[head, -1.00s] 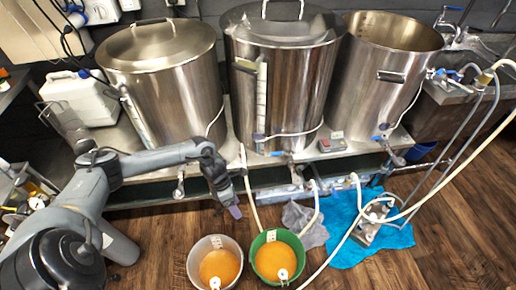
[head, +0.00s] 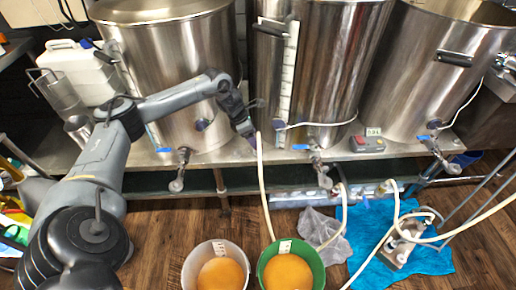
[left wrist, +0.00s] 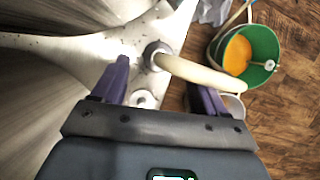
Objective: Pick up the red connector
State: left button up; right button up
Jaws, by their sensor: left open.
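I cannot make out a red connector in either view. My left gripper (head: 250,136) is open and empty, with purple fingers, at the table's front edge between the left and middle kettles. A cream hose (head: 262,185) has its upper end close beside the fingertips. In the left wrist view the open left gripper (left wrist: 160,74) faces the steel table top. The cream hose (left wrist: 205,74) with a dark round end fitting (left wrist: 156,54) lies just beyond and between the fingers. No red shows on that fitting. My right gripper is not in view.
Large steel kettles (head: 335,70) stand on the steel table, with valves along its front. A control box (head: 366,144) sits at right. A white bucket (head: 197,268) and a green bucket (head: 312,262) stand below on the wood floor. A blue cloth (head: 360,228) holds a pump.

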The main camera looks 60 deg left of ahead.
pick_arm(q)
jog(key=shift+x, duration=1)
jog(key=shift+w+f+b, duration=0.15)
jog(key=shift+f+b, duration=0.2)
jog(key=shift+b, duration=0.05)
jog(key=b+x, duration=0.2)
jog(key=x, duration=0.1)
jog(key=shift+a+f, duration=0.1)
jog(key=shift+f, duration=0.1)
jog(key=shift+w+f, duration=0.2)
jog(key=shift+f, duration=0.45)
jog(key=shift+c, duration=0.5)
jog(key=c, duration=1.1)
jog(key=shift+r, duration=0.15)
